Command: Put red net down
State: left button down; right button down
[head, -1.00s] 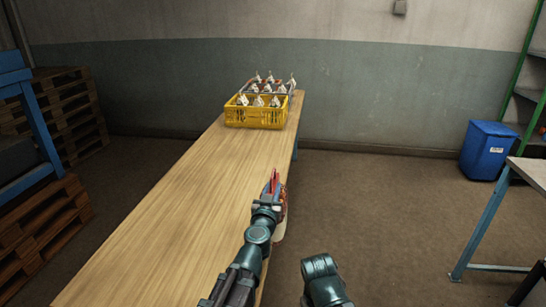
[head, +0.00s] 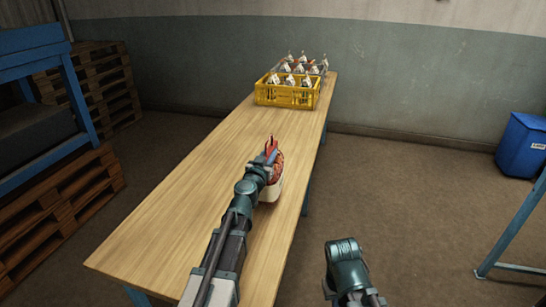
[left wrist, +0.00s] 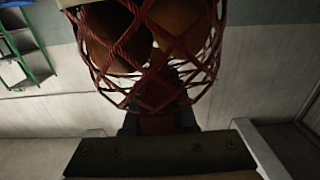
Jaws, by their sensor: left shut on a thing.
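My left gripper (head: 270,150) is shut on the red net (head: 276,172). In the head view the net hangs at the gripper with a whitish part at its lower end, over the right part of the wooden table (head: 180,190). I cannot tell whether its bottom touches the table. In the left wrist view the net (left wrist: 150,45) shows as red mesh around brown, rounded contents, close to the camera. My arm hides part of the net in the head view. The jaws of my right gripper are not in view; only a link of that arm shows.
A yellow crate (head: 287,95) with several white-labelled items stands at the table's far end, with another crate behind it. The tabletop between my left gripper and the crate is bare. Pallets (head: 60,210) stand left, a blue bin (head: 522,145) right.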

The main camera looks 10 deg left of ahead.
pick_arm(q)
jog(key=shift+w, duration=0.1)
jog(key=shift+w+a, duration=0.25)
jog(key=shift+a, duration=0.25)
notch_tip(320, 180, down, 4)
jog(key=b, duration=0.3)
jog(key=shift+r+b, duration=0.15)
jog(key=shift+b, duration=0.15)
jog(key=c, duration=0.7)
grip_release()
